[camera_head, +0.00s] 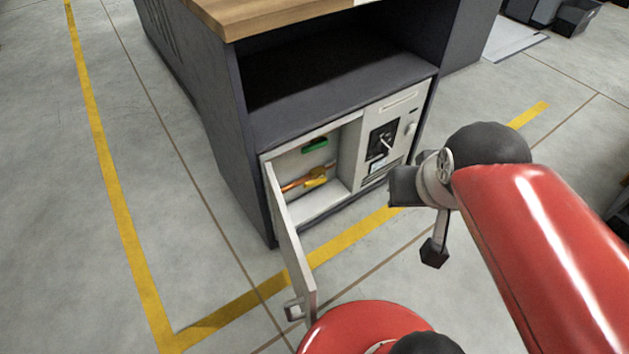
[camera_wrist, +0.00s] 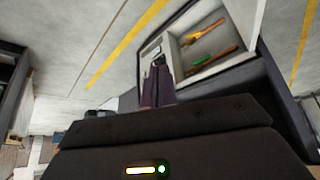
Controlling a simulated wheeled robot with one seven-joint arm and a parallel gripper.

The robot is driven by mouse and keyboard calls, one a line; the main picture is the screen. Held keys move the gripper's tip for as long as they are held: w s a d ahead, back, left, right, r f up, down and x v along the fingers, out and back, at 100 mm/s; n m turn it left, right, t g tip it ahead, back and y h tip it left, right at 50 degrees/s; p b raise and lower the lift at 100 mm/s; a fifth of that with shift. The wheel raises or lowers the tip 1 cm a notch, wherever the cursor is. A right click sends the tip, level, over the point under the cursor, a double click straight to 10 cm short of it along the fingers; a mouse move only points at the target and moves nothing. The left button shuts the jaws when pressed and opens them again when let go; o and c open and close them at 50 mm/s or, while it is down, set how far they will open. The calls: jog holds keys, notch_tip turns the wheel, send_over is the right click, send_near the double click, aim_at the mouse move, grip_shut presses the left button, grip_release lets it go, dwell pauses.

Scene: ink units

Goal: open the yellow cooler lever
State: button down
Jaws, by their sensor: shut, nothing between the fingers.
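The yellow lever (camera_head: 316,181) sits on a copper-orange pipe (camera_head: 293,186) inside an open compartment low in the dark cabinet. It lies roughly along the pipe. The lever also shows in the wrist view (camera_wrist: 190,38), near the top. A green handle (camera_head: 315,145) is above it on the back wall and is also in the wrist view (camera_wrist: 201,68). My gripper (camera_wrist: 158,62) is shut and empty in the wrist view, its fingers pointing toward the cabinet front. In the head view, the dark end of my arm is right of the compartment, apart from the lever.
The compartment's white door (camera_head: 290,240) stands open, swung out toward me, with a handle at its lower end. A panel (camera_head: 382,140) with a dark recess is right of the compartment. An empty shelf (camera_head: 330,90) lies above. Floor is clear to the left.

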jog(key=w+d+f+n+t, duration=0.1)
jog(key=w+f, duration=0.3)
jog(key=w, duration=0.5)
jog(key=w+d+f+n+t, duration=0.1)
jog(key=w+f, duration=0.3)
jog(key=w, duration=0.4)
jog(key=w+f+n+t, duration=0.1)
jog(key=w+f+t, duration=0.1)
jog(key=w+f, duration=0.5)
jog(key=n+t+y+b, duration=0.1)
jog(key=t+y, duration=0.1)
jog(key=y, duration=0.8)
send_over(315, 182)
jog(key=d, duration=0.2)
notch_tip(315, 182, down, 22)
jog(key=shift+s+a+f, duration=0.15)
jog(key=shift+s+f, duration=0.05)
jog(key=shift+f, duration=0.45)
jog(key=shift+s+a+f, duration=0.15)
jog(key=shift+s+f, duration=0.05)
jog(key=shift+f, duration=0.45)
jog(key=shift+s+a+f, duration=0.15)
jog(key=shift+s+f, duration=0.05)
jog(key=shift+f, duration=0.45)
jog(key=shift+f, duration=0.1)
